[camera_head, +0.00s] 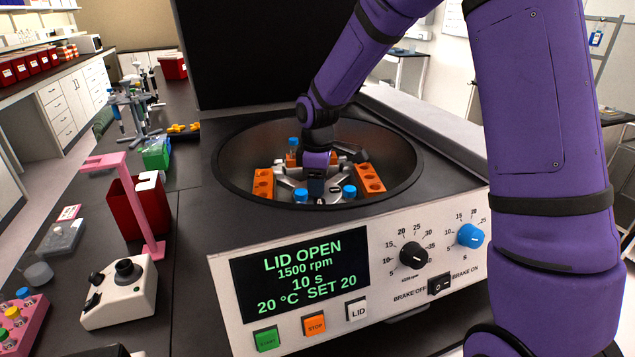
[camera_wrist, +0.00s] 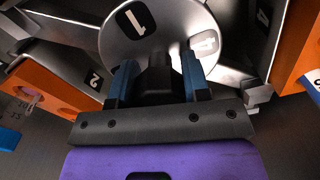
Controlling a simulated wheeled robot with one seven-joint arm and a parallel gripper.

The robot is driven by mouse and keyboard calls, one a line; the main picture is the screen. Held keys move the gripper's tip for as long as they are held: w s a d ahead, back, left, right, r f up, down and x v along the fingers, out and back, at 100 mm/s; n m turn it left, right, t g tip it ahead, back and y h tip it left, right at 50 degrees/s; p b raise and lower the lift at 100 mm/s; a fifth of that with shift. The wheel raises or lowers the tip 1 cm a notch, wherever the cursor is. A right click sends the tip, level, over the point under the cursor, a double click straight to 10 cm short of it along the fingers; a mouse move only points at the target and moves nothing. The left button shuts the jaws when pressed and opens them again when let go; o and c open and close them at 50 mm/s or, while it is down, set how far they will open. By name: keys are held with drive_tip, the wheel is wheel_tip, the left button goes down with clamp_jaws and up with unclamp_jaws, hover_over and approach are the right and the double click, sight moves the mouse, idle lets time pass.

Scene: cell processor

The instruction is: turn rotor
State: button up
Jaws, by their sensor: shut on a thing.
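The rotor (camera_head: 336,190) sits in the round bowl of the centrifuge, whose lid is open. It carries orange tube racks (camera_head: 370,178) and several blue-capped tubes (camera_head: 349,192). My gripper (camera_head: 316,187) reaches down into the bowl at the rotor's middle. In the wrist view my gripper (camera_wrist: 156,85) has its two blue fingers on either side of a dark central knob (camera_wrist: 158,72) of the rotor and is shut on it. Behind the knob is a silver disc (camera_wrist: 150,30) with number labels. Orange racks (camera_wrist: 50,88) show at left and right. My arm hides part of the rotor's far side.
The bowl rim (camera_head: 222,185) surrounds my gripper closely. The raised black lid (camera_head: 270,60) stands behind the bowl. The front panel (camera_head: 300,270) reads "LID OPEN". A pink stand (camera_head: 152,215), a red bin (camera_head: 125,205) and a white joystick box (camera_head: 122,290) stand at left.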

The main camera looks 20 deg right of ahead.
drive_tip(key=shift+n, duration=1.1)
drive_tip(key=o, duration=1.3)
drive_tip(key=shift+r, duration=0.1)
wheel_tip(320, 180, up, 11)
drive_tip(key=shift+f, duration=0.2)
